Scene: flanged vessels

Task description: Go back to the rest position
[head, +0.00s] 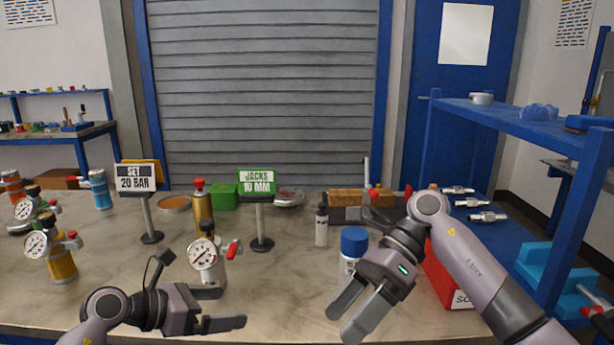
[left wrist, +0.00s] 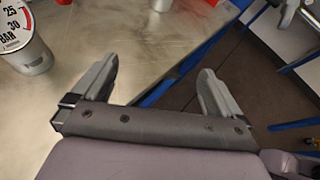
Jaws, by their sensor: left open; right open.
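My left gripper (head: 228,308) is over the front part of the bench at lower left, with its fingers apart and nothing between them. In the left wrist view its two fingers (left wrist: 155,85) frame the bench edge and the floor. My right gripper (head: 350,318) is over the bench front right of the middle, fingers apart and empty. A white vessel with a pressure gauge (head: 203,255) and a red handle stands just behind the left gripper; a vessel with a dial also shows in the left wrist view (left wrist: 22,40). A blue-capped white bottle (head: 353,248) stands behind the right gripper.
More gauge vessels, including a yellow one (head: 62,262), stand at the left. A "SET 20 BAR" sign (head: 138,178) and a "JACKS 10 MM" sign (head: 257,183) stand behind. A red box (head: 445,275) is beside the right arm. A blue shelf unit (head: 510,125) is at the right.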

